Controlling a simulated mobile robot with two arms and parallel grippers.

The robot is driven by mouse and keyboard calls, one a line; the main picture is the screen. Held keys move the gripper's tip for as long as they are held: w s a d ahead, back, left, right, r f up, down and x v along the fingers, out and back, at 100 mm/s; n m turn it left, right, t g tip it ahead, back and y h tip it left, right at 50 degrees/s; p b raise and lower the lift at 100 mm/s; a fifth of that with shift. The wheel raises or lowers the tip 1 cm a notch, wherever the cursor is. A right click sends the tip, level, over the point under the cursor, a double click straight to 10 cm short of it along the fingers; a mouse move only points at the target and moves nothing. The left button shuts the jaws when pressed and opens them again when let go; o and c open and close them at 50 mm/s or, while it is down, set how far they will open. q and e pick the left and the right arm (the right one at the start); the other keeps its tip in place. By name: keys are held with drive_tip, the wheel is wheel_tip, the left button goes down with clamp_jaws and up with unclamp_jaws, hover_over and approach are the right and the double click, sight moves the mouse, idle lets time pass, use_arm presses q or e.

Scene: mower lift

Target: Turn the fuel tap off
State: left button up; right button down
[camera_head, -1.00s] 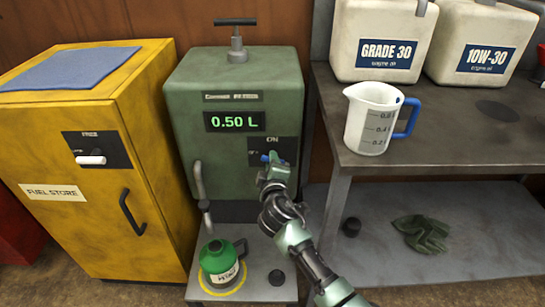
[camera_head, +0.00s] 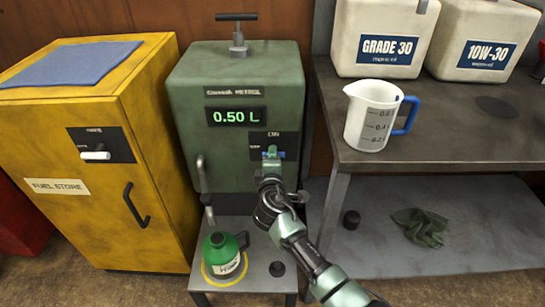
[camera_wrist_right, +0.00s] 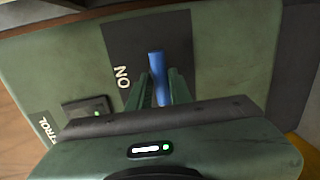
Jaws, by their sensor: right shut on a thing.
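The fuel tap is a blue lever (camera_head: 280,155) on a dark panel (camera_head: 284,139) at the right of the green petrol dispenser's front. Its label above reads ON; a smaller label at the left is too small to read. My right gripper (camera_head: 271,154) reaches the lever from the front and is shut on it. In the right wrist view the blue lever (camera_wrist_right: 156,65) stands between the two green fingers (camera_wrist_right: 160,90), and the ON label is beside it. The fingers hide part of the lever. My left gripper is not in view.
The dispenser (camera_head: 190,110) displays 0.50 L. A green fuel can (camera_head: 222,254) stands on a yellow ring on the low stand below. The yellow fuel store (camera_head: 60,225) is at the left. A workbench (camera_head: 440,150) at the right holds a measuring jug (camera_head: 368,118) and oil containers.

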drive_tip(key=shift+f, duration=0.15)
drive_tip(key=c, duration=1.3)
unclamp_jaws()
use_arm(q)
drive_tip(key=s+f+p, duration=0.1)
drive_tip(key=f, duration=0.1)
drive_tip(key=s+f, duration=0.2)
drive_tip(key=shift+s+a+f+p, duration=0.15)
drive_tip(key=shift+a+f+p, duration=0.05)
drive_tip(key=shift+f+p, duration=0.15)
use_arm(e)
drive_tip(key=s+r, duration=0.1)
drive_tip(key=s, duration=0.6)
drive_tip(key=shift+s+r, duration=0.3)
drive_tip(key=shift+s, duration=0.05)
drive_tip(key=shift+f, duration=0.1)
